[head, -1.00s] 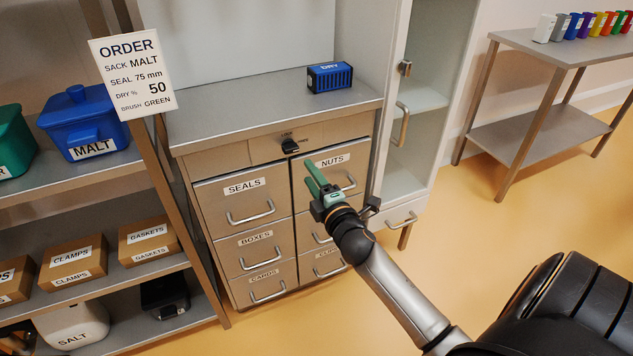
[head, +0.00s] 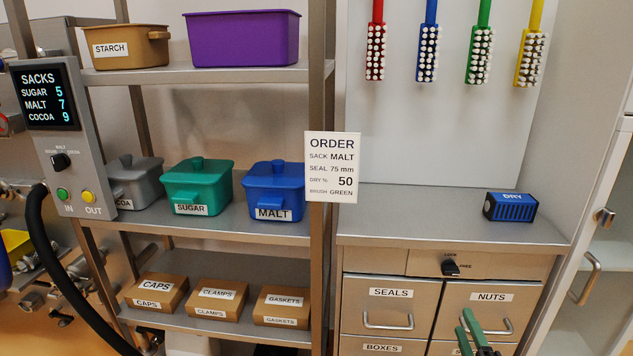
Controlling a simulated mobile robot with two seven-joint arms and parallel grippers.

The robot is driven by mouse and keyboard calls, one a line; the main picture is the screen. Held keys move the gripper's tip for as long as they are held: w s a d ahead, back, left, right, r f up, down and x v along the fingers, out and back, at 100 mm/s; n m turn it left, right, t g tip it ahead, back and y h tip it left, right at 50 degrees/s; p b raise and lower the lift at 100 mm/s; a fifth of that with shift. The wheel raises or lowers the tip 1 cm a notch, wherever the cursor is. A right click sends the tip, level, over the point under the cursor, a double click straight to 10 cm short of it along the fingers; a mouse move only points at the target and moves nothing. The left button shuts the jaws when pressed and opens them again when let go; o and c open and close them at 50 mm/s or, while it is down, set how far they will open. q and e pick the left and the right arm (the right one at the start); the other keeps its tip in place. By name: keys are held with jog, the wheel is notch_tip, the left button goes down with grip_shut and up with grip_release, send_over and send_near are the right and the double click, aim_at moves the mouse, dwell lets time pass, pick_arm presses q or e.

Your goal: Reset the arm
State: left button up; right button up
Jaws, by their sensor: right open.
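My right gripper (head: 470,331) shows at the bottom edge of the head view, with its green fingers pointing up in front of the drawer cabinet. It is open, and nothing shows between its fingers. It appears in front of the NUTS drawer (head: 503,325); I cannot tell whether it touches the drawer front. The rest of my right arm is below the picture. My left gripper is not in view.
The cabinet top (head: 420,212) carries a blue DRY box (head: 511,207) and is otherwise clear. A lock knob (head: 450,267) sits above the drawers. Shelves with labelled bins and an ORDER card (head: 332,167) stand left. Brushes (head: 480,55) hang behind. A glass-door cabinet (head: 590,275) stands right.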

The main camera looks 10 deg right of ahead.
jog(key=s+a+f+m+g+y, duration=0.8)
jog(key=s+a+f+m, duration=0.4)
jog(key=s+a+f, duration=0.85)
pick_arm(q)
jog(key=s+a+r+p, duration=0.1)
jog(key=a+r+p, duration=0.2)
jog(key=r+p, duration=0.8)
jog(key=p, duration=0.4)
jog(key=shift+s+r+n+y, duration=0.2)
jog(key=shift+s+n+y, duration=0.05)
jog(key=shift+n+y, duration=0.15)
pick_arm(e)
notch_tip(320, 180, up, 14)
jog(key=d+h, duration=0.1)
jog(key=d, duration=0.1)
jog(key=shift+s+f+h, duration=0.2)
jog(key=shift+s+h, duration=0.1)
jog(key=shift+s, duration=0.1)
